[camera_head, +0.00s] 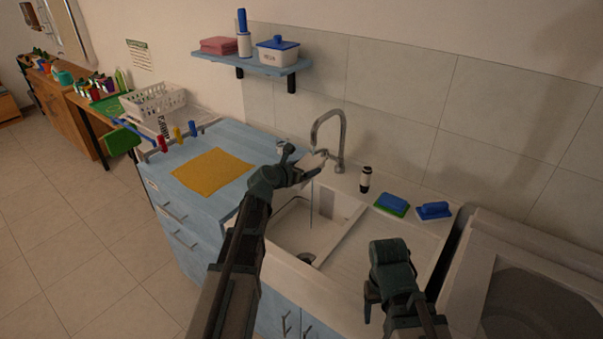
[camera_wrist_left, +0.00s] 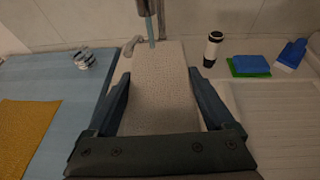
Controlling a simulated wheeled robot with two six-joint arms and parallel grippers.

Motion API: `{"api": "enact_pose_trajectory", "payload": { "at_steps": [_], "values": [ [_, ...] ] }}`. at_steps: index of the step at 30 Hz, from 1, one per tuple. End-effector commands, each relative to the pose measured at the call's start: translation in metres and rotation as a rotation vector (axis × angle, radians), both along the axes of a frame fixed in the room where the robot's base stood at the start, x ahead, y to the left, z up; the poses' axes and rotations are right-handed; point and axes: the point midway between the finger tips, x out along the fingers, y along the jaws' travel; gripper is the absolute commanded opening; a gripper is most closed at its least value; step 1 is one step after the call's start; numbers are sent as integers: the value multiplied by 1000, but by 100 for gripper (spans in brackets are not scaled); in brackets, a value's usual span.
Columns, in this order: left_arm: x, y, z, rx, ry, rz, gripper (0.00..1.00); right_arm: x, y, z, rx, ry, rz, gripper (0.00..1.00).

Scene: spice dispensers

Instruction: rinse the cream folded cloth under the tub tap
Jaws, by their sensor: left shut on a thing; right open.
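The cream folded cloth (camera_wrist_left: 160,95) lies between the two fingers of my left gripper (camera_wrist_left: 160,88) in the left wrist view. In the head view the cloth (camera_head: 312,162) is partly hidden by my left gripper (camera_head: 303,172). My left gripper is shut on the cloth and holds it above the sink basin. The tub tap (camera_head: 341,128) curves over the basin, and a thin bluish stream (camera_wrist_left: 151,30) comes down at the cloth's far end. My right gripper (camera_head: 375,303) is open and empty in front of the drainboard.
A yellow cloth (camera_head: 213,173) lies on the blue counter left of the basin (camera_head: 284,229). A dark-and-white bottle (camera_head: 365,179), a green-and-blue sponge (camera_head: 391,205) and a blue brush (camera_head: 433,210) stand behind the drainboard. A shelf (camera_head: 252,64) hangs above. The drainboard is clear.

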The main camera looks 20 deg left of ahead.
Motion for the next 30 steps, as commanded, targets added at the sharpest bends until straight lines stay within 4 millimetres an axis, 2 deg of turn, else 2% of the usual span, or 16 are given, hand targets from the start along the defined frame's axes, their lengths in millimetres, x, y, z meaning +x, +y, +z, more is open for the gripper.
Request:
{"api": "enact_pose_trajectory", "payload": {
  "at_steps": [3, 12, 30],
  "values": [
    [14, -1, -3, -1, 0, -1, 28, 0, 0, -3, 0, 0, 0, 64],
    [38, -3, -8, 0, 0, 0, 28, 0, 0, -8, 0, 0, 0, 64],
    [42, -4, -8, 0, 0, 0, 28, 0, 0, -8, 0, 0, 0, 64]
  ]
}}
